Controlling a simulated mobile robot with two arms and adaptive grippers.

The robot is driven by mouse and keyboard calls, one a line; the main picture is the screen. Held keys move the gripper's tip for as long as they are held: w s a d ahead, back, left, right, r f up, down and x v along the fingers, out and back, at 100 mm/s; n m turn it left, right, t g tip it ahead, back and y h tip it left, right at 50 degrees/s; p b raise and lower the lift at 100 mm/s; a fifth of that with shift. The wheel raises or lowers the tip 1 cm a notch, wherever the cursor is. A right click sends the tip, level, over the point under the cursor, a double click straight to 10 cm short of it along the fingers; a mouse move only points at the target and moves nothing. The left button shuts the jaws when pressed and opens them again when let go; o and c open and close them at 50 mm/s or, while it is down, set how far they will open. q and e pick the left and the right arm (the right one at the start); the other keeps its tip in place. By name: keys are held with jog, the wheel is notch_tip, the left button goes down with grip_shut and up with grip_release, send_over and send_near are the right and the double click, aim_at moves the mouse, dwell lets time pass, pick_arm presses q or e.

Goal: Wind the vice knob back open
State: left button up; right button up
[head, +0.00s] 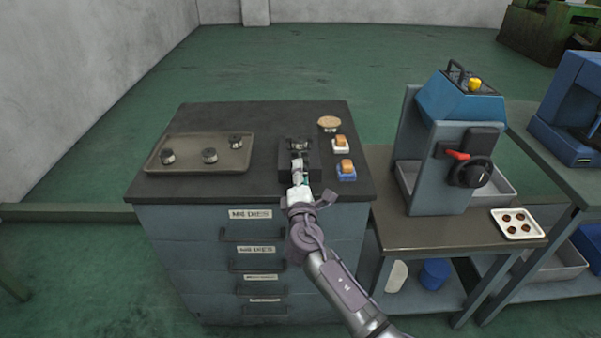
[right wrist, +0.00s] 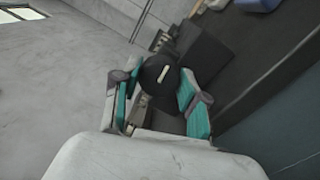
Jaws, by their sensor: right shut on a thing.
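The vice (head: 286,160) is a dark block near the right front of the cabinet top, with a metal part (head: 299,145) in its jaws. My right gripper (head: 298,172) reaches it from the front. In the right wrist view the vice knob (right wrist: 158,74) is a black disc with a white mark. The teal fingers of the right gripper (right wrist: 156,92) are shut on the knob, one on each side. In the head view the gripper hides the knob. My left gripper is in neither view.
A tray (head: 186,170) with several dark round dies lies left of the vice. A blue machine (head: 440,140) stands on the bench farther right.

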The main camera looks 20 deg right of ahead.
dwell(0.5)
jog(key=o, duration=1.1)
jog(key=shift+a, duration=0.1)
jog(key=shift+o, duration=0.2)
jog(key=r+v, duration=0.1)
jog(key=v, duration=1.1)
jog(key=shift+f, duration=0.45)
